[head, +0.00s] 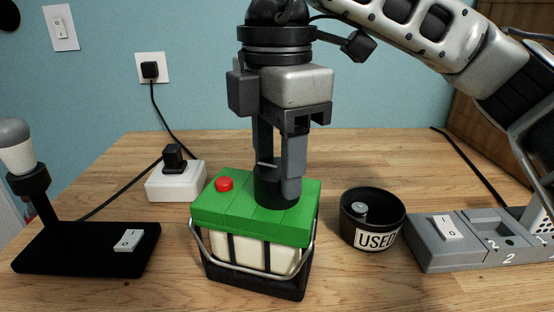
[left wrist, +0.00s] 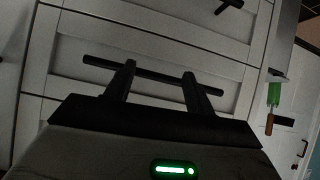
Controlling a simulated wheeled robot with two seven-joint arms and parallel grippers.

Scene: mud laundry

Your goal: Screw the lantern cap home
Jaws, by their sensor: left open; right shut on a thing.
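The lantern (head: 253,250) stands upright on the wooden table, with a green top, pale panels, a dark base and a wire handle hanging across its front. A black round cap (head: 275,192) sits at the green top. My right gripper (head: 278,188) points straight down from above and is shut on this cap. The fingers hide part of the cap, and I cannot tell how deep its thread sits. A red button (head: 224,184) is on the green top, left of the cap. My left gripper (left wrist: 158,72) shows only in the left wrist view, open and empty, before white drawers.
A black cup marked USED (head: 374,240) holds a small grey cylinder right of the lantern. A grey switch device (head: 440,262) stands further right. A white socket box (head: 176,182) and a black lamp base (head: 85,262) are to the left.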

